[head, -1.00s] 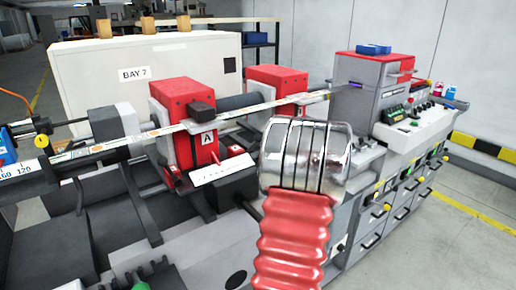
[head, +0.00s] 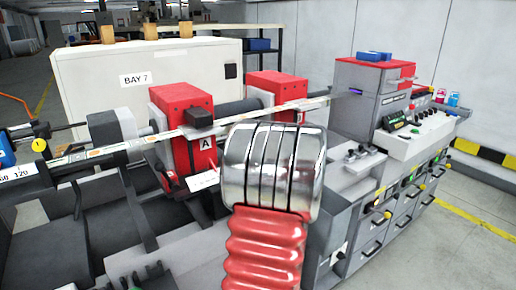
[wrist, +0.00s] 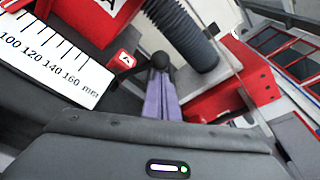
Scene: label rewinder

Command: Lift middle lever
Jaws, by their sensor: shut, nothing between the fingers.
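In the wrist view, my gripper (wrist: 160,78) shows as two purple fingers reaching out from its dark grey body, closed together and empty. A round black knob (wrist: 161,60), possibly the end of the middle lever, appears right at the fingertips. I cannot tell whether they touch it, and the rest of that lever is hidden. In the head view, my arm's chrome and red section covers the area in front of the red unit marked A (head: 186,130), and my gripper is not visible there. I cannot single out the middle lever in that view.
A white scale plate in millimetres (wrist: 52,55) and a small red tag (wrist: 126,60) lie left of the fingers. A black ribbed hose (wrist: 182,32) and a red part (wrist: 215,95) are close on the right. A grey control cabinet (head: 375,115) stands at right.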

